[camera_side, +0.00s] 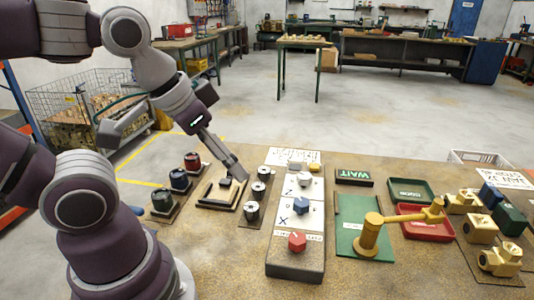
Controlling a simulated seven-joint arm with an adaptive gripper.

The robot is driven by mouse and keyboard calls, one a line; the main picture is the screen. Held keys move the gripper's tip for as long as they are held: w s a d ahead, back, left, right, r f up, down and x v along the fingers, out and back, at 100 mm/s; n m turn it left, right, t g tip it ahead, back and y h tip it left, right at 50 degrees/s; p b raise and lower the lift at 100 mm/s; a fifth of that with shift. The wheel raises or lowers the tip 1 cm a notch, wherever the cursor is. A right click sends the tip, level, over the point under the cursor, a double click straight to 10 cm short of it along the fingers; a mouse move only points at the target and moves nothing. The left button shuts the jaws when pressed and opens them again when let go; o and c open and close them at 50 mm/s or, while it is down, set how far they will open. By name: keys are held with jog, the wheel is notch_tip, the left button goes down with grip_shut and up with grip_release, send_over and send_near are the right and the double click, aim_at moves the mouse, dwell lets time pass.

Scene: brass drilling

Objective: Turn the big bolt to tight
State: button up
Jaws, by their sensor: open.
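Several silver bolt-like cylinders stand in a row on a narrow dark plate. The nearest one (252,210) looks the biggest and stands upright; I cannot tell how tight it is. The middle one (258,189) and the far one (265,173) look smaller. My gripper (240,177) points down and to the right, just left of the far end of this row. It appears apart from the bolts, open and empty, though its finger gap is hard to see.
To the right stand a panel with a red knob (297,241), a yellow crane-like post (369,235), trays and brass blocks.

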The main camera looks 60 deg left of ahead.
jog(key=w+a+n, duration=0.2)
jog(key=w+a, duration=0.1)
jog(key=w+a+f+n+y, duration=0.1)
jog(key=w+a, duration=0.1)
jog(key=shift+w+a+g, duration=0.1)
jog(key=shift+a+g, duration=0.05)
jog(key=shift+g, duration=0.15)
jog(key=shift+c, duration=1)
jog(key=n+g+y, duration=0.2)
jog(key=n, duration=0.4)
send_near(229, 172)
jog(key=x, duration=0.9)
jog(key=shift+w+a, duration=0.15)
grip_shut()
